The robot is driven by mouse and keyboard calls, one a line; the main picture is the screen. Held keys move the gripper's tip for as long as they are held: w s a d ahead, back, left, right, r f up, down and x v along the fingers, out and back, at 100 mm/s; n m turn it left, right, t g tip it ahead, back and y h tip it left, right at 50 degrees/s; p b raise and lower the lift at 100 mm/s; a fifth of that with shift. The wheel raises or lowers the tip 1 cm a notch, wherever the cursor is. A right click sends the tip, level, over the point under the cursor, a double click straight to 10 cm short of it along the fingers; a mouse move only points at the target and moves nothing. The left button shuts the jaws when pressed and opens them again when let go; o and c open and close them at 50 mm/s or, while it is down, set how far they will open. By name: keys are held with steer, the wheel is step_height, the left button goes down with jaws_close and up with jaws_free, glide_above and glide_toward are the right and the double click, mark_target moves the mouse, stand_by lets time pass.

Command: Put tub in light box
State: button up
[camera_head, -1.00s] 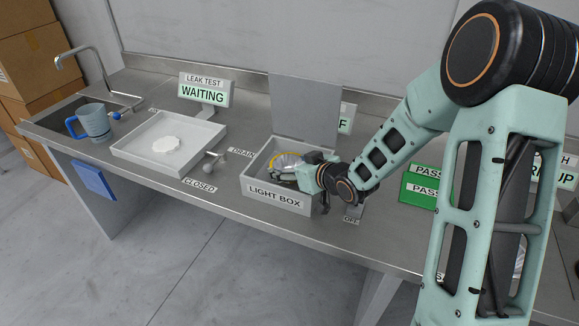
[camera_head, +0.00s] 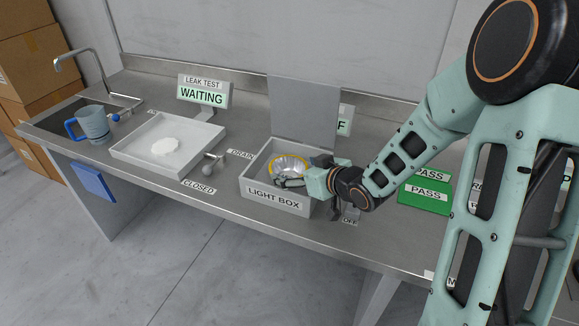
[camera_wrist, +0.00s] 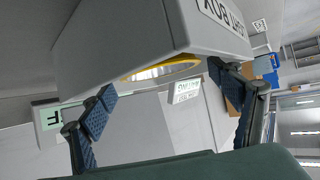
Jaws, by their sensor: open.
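The tub (camera_head: 292,166) is a shiny metallic bowl with a yellow rim. In the head view it sits inside the light box (camera_head: 275,203), a grey open box with its lid panel (camera_head: 304,112) raised at the back. My gripper (camera_head: 288,182) is at the right side of the box, reaching over its wall beside the tub. In the wrist view my gripper's fingers (camera_wrist: 170,102) are spread wide with nothing held between them. The tub's yellow rim (camera_wrist: 160,68) shows past the box edge (camera_wrist: 115,45). The tub's lower part is hidden by the box wall.
A white tray (camera_head: 127,152) with a white disc (camera_head: 165,146) stands left of the box, with a drain valve (camera_head: 212,161) between. A blue-handled jug (camera_head: 93,122) is by the sink. A leak test sign (camera_head: 204,96) reads WAITING. A green PASS block (camera_head: 428,197) lies right.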

steer(key=p+v, duration=0.1)
steer(key=v, duration=0.6)
steer(key=shift+s+d+r, duration=0.15)
steer(key=shift+s+d, duration=0.05)
steer(key=shift+s, duration=0.1)
